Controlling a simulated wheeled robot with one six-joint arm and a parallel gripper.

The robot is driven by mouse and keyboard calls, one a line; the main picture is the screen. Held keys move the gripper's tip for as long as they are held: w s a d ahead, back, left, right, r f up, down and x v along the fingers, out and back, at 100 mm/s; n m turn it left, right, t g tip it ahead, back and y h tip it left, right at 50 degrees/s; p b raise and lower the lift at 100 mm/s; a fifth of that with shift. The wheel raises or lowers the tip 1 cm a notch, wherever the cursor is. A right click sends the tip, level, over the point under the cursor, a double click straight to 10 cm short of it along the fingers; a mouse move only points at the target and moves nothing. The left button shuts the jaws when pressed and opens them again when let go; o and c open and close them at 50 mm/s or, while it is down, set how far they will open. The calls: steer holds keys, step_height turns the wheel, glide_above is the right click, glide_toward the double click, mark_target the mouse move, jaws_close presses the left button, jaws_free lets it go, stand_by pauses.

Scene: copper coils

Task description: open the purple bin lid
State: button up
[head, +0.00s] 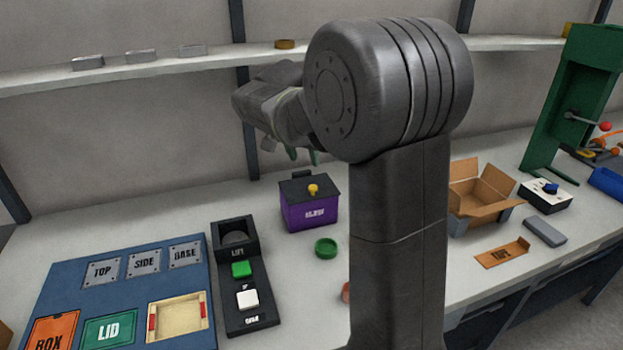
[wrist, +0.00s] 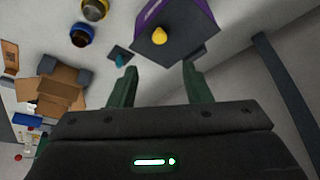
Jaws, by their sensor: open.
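The purple bin (head: 309,212) stands on the bench near the middle of the head view. Its dark lid (head: 298,188) lies on top, looking closed, with a yellow knob (head: 313,190). In the wrist view the dark lid (wrist: 178,38) and its yellow knob (wrist: 160,36) lie beyond the fingertips, and a strip of the purple bin (wrist: 178,8) shows. My gripper (head: 302,156) is above the bin in the head view, partly hidden by my arm. In the wrist view my gripper (wrist: 158,74) has its green fingers spread apart, with nothing between them. The knob is apart from the fingers.
A black lift panel (head: 240,275) stands left of the bin, and a green ring (head: 326,247) lies in front. An open cardboard box (head: 480,195) is to the right. A shelf (head: 210,60) runs along the wall behind. My arm hides part of the bench.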

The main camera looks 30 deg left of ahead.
mark_target(313, 187)
steer(key=p+x, duration=0.1)
steer(key=x, duration=1.1)
steer(key=shift+f, duration=0.15)
jaws_close()
